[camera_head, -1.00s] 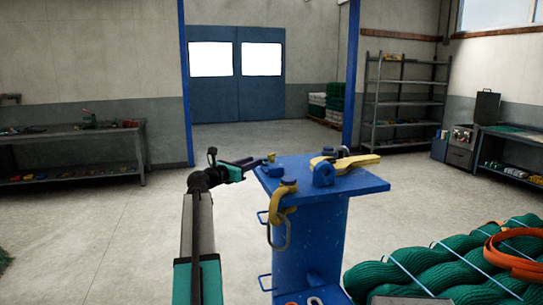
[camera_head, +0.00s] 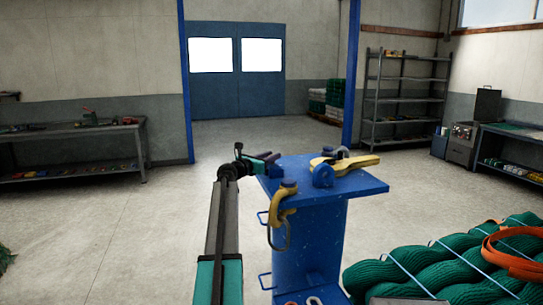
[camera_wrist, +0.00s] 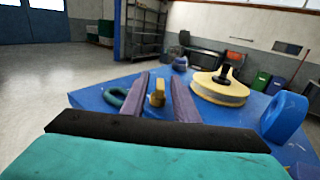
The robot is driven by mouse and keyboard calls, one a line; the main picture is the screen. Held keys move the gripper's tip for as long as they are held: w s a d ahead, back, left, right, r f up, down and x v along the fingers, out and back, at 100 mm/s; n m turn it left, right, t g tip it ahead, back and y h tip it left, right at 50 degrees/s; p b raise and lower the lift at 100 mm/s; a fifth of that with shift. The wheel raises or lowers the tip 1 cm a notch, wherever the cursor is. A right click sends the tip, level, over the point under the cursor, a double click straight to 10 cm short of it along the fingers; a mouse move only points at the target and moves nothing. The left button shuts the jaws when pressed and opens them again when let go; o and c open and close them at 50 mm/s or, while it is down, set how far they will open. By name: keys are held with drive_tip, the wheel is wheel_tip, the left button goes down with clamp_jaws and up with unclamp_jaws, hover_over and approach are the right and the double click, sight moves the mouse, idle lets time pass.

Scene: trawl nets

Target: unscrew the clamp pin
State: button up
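A small yellow tab (camera_wrist: 157,93), which looks like the head of the clamp pin, stands between the two purple fingers of my gripper (camera_wrist: 160,82) in the wrist view. The fingers are apart, with a visible gap on each side of the tab. A dark teal ring (camera_wrist: 116,97) lies just left of the left finger. In the head view my gripper (camera_head: 268,158) is at the left rear edge of the blue stand's top (camera_head: 366,184); it hides the tab there.
Green netting (camera_head: 440,262) lies at the right.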

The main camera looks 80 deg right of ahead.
drive_tip(key=shift+s+d, duration=0.15)
drive_tip(key=shift+d, duration=0.15)
clamp_jaws()
drive_tip(key=shift+s+a+r+n+t+h+p, duration=0.1)
drive_tip(key=shift+n+t+h+p, duration=0.15)
drive_tip(key=shift+n+t+p, duration=0.25)
drive_tip(key=shift+r+n+t+h+p, duration=0.1)
drive_tip(key=shift+n+t+h+p, duration=0.2)
drive_tip(key=shift+t+p, duration=0.3)
drive_tip(key=shift+n+t+h+p, duration=0.35)
drive_tip(key=shift+n+t+p, duration=0.25)
drive_tip(key=shift+t+p, duration=0.3)
drive_tip(key=shift+n+t+p, duration=0.3)
drive_tip(key=shift+t+p, duration=0.2)
drive_tip(key=shift+p, duration=0.2)
drive_tip(key=n+t+p, duration=0.2)
drive_tip(key=t+p, duration=0.1)
drive_tip(key=p, duration=0.1)
drive_tip(key=shift+h+p, duration=0.3)
drive_tip(key=shift+p, duration=0.1)
drive_tip(key=shift+f+n+t+p, duration=0.2)
drive_tip(key=shift+n+t+p, duration=0.2)
drive_tip(key=shift+t+p, duration=0.5)
